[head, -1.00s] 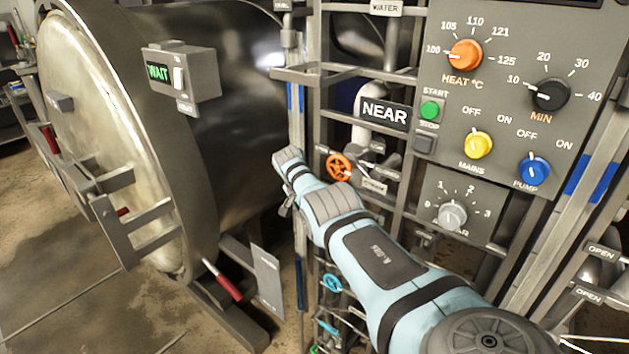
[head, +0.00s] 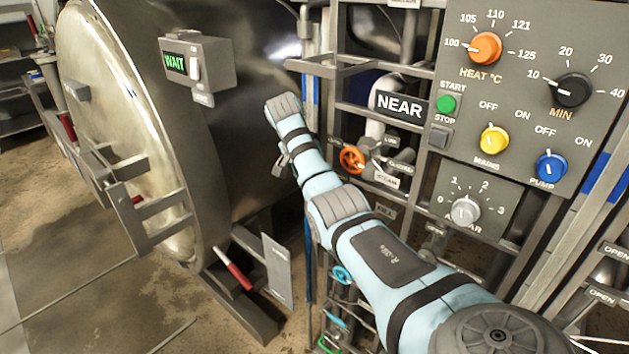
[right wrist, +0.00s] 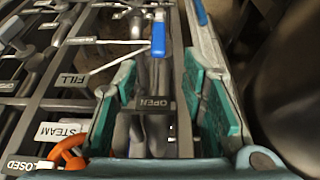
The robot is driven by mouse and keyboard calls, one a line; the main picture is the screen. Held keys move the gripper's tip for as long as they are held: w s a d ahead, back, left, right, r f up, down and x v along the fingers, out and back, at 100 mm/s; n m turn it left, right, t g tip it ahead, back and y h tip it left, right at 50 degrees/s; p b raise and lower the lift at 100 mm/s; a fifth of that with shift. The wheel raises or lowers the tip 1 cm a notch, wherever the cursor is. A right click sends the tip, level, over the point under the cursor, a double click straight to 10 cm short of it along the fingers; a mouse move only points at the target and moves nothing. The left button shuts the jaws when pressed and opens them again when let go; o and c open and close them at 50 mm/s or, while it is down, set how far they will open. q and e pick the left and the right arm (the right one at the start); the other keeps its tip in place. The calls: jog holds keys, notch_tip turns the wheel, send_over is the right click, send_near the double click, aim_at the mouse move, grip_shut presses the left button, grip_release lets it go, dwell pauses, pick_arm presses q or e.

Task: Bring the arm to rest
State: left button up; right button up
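My right arm reaches in from the bottom right of the head view, in front of the pipe rack, with its far end raised beside the dark vessel. The right gripper is not clearly visible there. In the right wrist view the right gripper (right wrist: 163,75) has its two teal fingers wide apart with nothing held between them. A blue-handled lever (right wrist: 158,35) and an OPEN label (right wrist: 153,103) show behind the gap; I cannot tell how far behind. My left gripper is not in view.
The autoclave (head: 240,90) with its round door stands at left, its box reading WAIT (head: 176,63). The control panel (head: 530,60) is at right. An orange valve wheel (head: 352,160) sits close right of my arm. Open floor (head: 60,290) lies at lower left.

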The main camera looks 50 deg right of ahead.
jog(key=shift+d+f, duration=0.1)
jog(key=shift+d, duration=0.05)
jog(key=s+a+f+n, duration=0.1)
jog(key=a+f+n, duration=0.25)
jog(key=f, duration=0.95)
jog(key=s+a+f+n, duration=0.2)
jog(key=f+n, duration=0.2)
jog(key=f, duration=1)
jog(key=s+a+f+n+t+y, duration=0.1)
jog(key=s+a+f+n, duration=0.15)
jog(key=s+f, duration=0.35)
jog(key=s+a+f+n, duration=0.2)
jog(key=s+a+f, duration=0.15)
jog(key=f, duration=0.55)
jog(key=s+a+f+n+y, duration=0.1)
jog(key=s+a+f, duration=0.3)
jog(key=s, duration=0.7)
jog(key=s+a+f+n+y, duration=0.1)
jog(key=s+a+f+n, duration=0.2)
jog(key=s, duration=0.8)
jog(key=s+a+f+n, duration=0.1)
jog(key=s+a+f, duration=0.4)
jog(key=s, duration=0.5)
jog(key=shift+s+f+n+y, duration=0.4)
jog(key=shift+f, duration=0.35)
jog(key=shift+a, duration=0.1)
